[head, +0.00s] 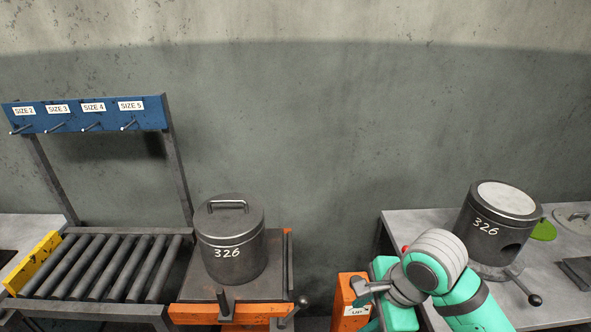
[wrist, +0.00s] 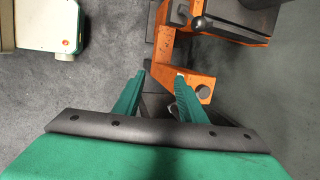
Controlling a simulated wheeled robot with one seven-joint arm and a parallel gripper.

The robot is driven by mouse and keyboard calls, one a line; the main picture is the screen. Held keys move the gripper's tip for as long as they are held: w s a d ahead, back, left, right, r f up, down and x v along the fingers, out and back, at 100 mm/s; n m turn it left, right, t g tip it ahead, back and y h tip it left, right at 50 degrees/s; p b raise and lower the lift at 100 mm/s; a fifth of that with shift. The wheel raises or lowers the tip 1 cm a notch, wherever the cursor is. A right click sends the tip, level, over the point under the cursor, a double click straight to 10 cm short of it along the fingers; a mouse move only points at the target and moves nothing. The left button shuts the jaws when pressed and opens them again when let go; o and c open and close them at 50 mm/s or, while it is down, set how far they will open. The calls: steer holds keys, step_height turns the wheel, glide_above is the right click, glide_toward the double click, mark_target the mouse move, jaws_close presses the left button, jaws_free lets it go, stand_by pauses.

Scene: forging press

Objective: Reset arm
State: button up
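My arm reaches in from the lower right of the head view, and its green and grey wrist (head: 436,262) is over an orange post (head: 347,300) with a "LIFT" label. In the wrist view my gripper (wrist: 163,76) points down, its two green fingers apart with a gap between them. Nothing is clearly held. The orange frame (wrist: 172,60) lies just beyond the fingertips. A small metal part shows beside the right finger; I cannot tell if it touches.
A lidded grey cylinder marked 326 (head: 231,240) stands on an orange lift table (head: 190,312). A roller conveyor (head: 105,268) and blue hook rack (head: 85,114) are left. Another 326 cylinder (head: 490,225) stands on the right table (head: 410,222).

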steer(key=w+a+r+n+t+y, duration=0.1)
steer(key=w+a+t+y, duration=0.1)
steer(key=w+a+t, duration=0.35)
steer(key=w+a+n+t+y, duration=0.1)
steer(key=w+a+t+y, duration=0.15)
steer(key=a, duration=0.65)
steer(key=w+a+r+n+t+y, duration=0.1)
steer(key=w+a+t+y, duration=0.15)
steer(key=a+t, duration=0.4)
steer(key=s+d+f+n+h, duration=0.2)
steer(key=s+f+h, duration=0.7)
steer(key=s+f, duration=0.75)
steer(key=s+d+f+n+g, duration=0.1)
steer(key=s+d+n, duration=0.1)
steer(key=s+n, duration=0.4)
steer(key=s+d+f+n, duration=0.1)
steer(key=s+n, duration=0.5)
steer(key=s, duration=0.9)
steer(key=shift+d+g+h, duration=0.3)
steer(key=shift+d+g, duration=0.05)
steer(key=shift+d, duration=0.55)
steer(key=shift+f, duration=0.1)
